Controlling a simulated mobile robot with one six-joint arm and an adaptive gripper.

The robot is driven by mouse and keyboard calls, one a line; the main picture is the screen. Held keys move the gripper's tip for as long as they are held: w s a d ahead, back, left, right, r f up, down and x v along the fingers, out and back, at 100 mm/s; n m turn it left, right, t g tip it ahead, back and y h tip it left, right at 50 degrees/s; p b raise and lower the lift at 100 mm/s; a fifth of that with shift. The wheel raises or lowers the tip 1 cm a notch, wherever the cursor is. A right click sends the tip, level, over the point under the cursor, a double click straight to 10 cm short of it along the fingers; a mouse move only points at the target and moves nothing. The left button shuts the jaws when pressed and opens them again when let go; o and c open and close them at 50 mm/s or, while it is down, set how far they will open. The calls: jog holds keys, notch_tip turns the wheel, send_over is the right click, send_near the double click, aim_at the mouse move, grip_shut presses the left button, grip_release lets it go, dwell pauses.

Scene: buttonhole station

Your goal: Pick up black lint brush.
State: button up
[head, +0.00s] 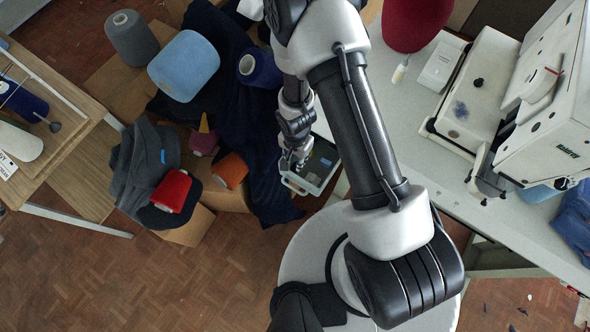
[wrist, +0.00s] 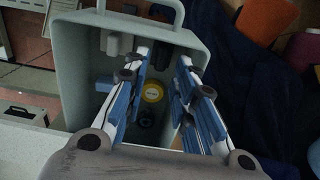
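My gripper (wrist: 166,62) shows in the wrist view with its two blue-and-white fingers spread apart, nothing held between them. They reach over a pale grey-green bin (wrist: 72,60) with a handle. A dark, elongated shape (wrist: 163,42) lies inside near the bin's far wall, partly behind the fingers; I cannot tell whether it is the black lint brush. A yellow ring-shaped item (wrist: 152,92) and a small round black item (wrist: 146,119) lie between the fingers. In the head view my gripper (head: 294,160) is small, over the bin (head: 300,187).
A pale worktable (head: 445,190) with a white sewing machine (head: 545,130) stands right of the bin. Dark blue cloth (head: 265,165), cartons and several thread cones, including an orange one (head: 230,170), lie to its left. The bin's walls stand close around the fingers.

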jog(key=shift+w+f+b, duration=0.15)
jog(key=shift+f+b, duration=0.95)
jog(key=shift+f, duration=0.35)
jog(key=shift+w+f+b, duration=0.1)
jog(key=shift+f+b, duration=1)
jog(key=shift+f, duration=0.35)
jog(key=shift+r, duration=0.1)
jog(key=shift+c, duration=0.4)
grip_shut()
